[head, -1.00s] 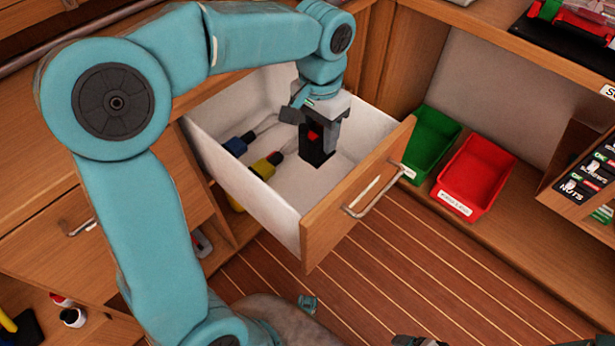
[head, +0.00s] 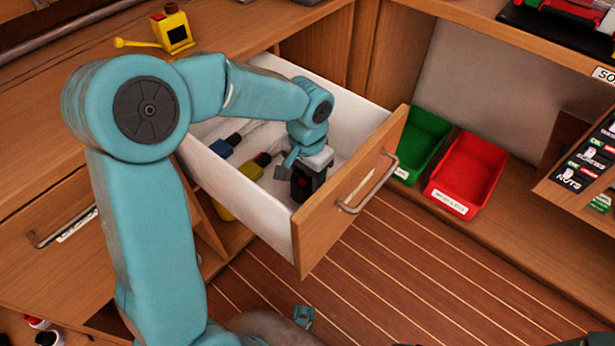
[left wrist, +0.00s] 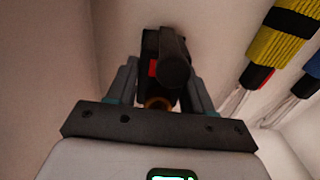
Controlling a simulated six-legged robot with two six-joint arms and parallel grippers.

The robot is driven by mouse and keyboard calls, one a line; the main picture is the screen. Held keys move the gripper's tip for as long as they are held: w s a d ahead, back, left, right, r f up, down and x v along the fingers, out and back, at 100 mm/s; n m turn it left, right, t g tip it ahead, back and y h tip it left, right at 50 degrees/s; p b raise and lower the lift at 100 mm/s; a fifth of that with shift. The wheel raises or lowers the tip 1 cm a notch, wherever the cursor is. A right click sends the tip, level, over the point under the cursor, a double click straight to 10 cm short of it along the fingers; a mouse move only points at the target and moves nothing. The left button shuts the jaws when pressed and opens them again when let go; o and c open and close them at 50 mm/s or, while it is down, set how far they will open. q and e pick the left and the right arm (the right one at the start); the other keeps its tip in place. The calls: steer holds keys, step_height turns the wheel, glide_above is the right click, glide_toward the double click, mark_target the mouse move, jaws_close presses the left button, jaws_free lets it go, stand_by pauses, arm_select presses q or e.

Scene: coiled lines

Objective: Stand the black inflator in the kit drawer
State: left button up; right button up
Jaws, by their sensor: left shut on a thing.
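My left gripper (head: 303,172) reaches down into the open kit drawer (head: 240,203), near its front panel. It is shut on the black inflator (head: 298,188), a dark upright body with a small red patch. In the left wrist view, the inflator (left wrist: 172,65) sits between the two fingers (left wrist: 163,92) with its red patch showing. The inflator's base is low in the drawer, and I cannot tell whether it touches the floor. My right gripper is not in view.
A blue-and-black item (head: 224,146) and a yellow-and-black item (head: 255,166) lie in the drawer left of the inflator. Green (head: 420,142) and red (head: 468,172) bins stand right of the drawer. A yellow device (head: 171,31) sits on the counter.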

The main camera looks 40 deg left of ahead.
arm_select(q)
steer(key=shift+f, duration=0.1)
steer(key=o, duration=1.2)
steer(key=shift+r, duration=0.3)
step_height(320, 180, up, 12)
steer(key=p, duration=0.4)
steer(key=shift+f, duration=0.15)
